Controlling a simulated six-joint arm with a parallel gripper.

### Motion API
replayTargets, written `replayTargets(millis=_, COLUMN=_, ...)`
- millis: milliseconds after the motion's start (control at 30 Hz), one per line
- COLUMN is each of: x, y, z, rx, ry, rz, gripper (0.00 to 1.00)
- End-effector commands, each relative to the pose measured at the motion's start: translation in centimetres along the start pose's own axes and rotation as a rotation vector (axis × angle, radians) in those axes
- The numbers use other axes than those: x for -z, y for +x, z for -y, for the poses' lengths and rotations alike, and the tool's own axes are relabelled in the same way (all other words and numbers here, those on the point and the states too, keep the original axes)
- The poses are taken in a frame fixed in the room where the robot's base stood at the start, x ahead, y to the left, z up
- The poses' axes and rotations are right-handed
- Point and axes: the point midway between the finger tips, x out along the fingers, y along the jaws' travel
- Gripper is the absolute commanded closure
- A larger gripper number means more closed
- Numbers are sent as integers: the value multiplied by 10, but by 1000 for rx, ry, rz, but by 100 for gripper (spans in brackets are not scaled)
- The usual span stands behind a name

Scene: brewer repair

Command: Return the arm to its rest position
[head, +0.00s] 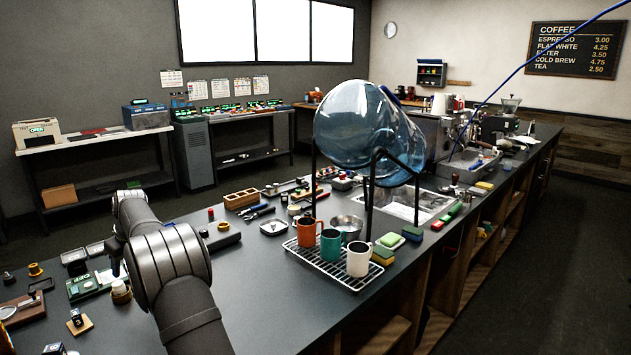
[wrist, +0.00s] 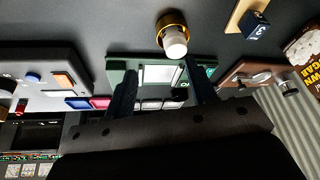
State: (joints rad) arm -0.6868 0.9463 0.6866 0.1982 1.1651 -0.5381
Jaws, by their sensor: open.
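My arm reaches up from the bottom of the head view and bends over the left part of the dark counter (head: 265,290). My gripper is mostly hidden behind the arm in the head view. In the wrist view my gripper (wrist: 160,88) shows two dark fingers spread apart, with nothing held between them. A brass-ringed white knob (wrist: 174,40) stands just beyond the board. The gap between fingers and board cannot be judged.
A wooden block with a dark cube (wrist: 255,24), a brown board (wrist: 240,72) and a grey panel (wrist: 40,62) lie around the gripper. In the head view a wire rack with cups (head: 337,272) and a large blue water bottle (head: 365,130) stand right of the arm.

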Motion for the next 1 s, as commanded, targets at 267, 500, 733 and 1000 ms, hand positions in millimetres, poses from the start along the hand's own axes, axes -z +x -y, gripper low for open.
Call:
replayTargets(millis=267, x=-26, y=-43, z=-29, rx=-2, ry=2, rz=0, gripper=49)
replayTargets(millis=500, x=-38, y=-66, z=-31, rx=13, ry=-29, rz=2, gripper=49)
replayTargets(millis=733, x=-28, y=-61, z=14, rx=55, ry=-135, rz=5, gripper=49)
replayTargets(millis=1000, x=-20, y=-56, z=68, rx=106, ry=-258, rz=8, gripper=49)
